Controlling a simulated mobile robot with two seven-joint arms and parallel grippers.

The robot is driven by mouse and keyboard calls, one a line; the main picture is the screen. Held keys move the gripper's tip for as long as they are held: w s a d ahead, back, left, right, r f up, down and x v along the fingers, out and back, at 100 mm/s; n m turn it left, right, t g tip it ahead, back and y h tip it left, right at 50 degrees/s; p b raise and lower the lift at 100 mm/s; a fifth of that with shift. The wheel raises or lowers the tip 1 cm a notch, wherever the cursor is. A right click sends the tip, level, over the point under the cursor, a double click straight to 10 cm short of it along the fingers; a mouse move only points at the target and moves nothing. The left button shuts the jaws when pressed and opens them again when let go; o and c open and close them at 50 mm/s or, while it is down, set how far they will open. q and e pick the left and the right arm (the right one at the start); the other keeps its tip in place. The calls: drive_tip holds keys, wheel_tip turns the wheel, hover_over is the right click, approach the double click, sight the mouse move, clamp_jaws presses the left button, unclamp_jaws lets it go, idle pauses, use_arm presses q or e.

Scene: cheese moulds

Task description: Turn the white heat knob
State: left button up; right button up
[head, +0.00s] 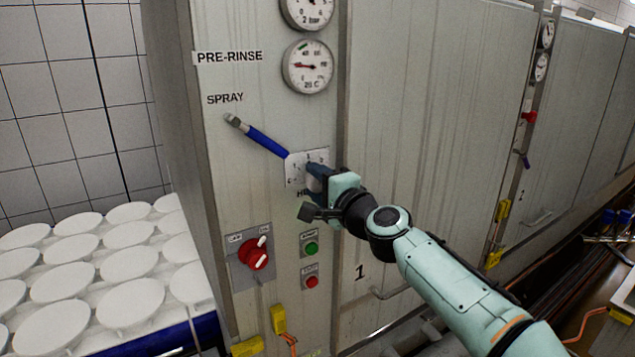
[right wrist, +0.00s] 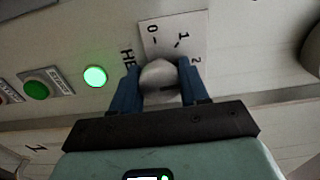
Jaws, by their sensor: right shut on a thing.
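The white heat knob (right wrist: 158,76) shows in the right wrist view as a round pale knob in front of a white dial plate (right wrist: 188,30) with the marks 0, 1 and 2. My right gripper (right wrist: 160,88) is shut on it, with one blue finger on each side. In the head view the same dial plate (head: 296,170) shows on the panel, and my right gripper (head: 314,182) covers the knob there. The lettering beside the plate is partly hidden by a finger. My left gripper is not in view.
The panel holds a blue-handled spray lever (head: 266,141), a red switch (head: 254,254), a green button (head: 311,248) and a red button (head: 311,282). Gauges (head: 307,66) sit above. White moulds (head: 132,263) stand in rows at the left. A tall door (head: 430,110) is right of the panel.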

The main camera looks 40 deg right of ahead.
idle(0.4)
drive_tip(key=o, duration=1.1)
drive_tip(key=shift+c, duration=0.2)
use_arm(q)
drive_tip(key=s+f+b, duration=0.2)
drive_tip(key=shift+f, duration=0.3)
use_arm(e)
drive_tip(key=s+a, duration=0.1)
drive_tip(key=s, duration=1.2)
drive_tip(key=shift+s+a, duration=0.15)
drive_tip(key=shift+a, duration=0.1)
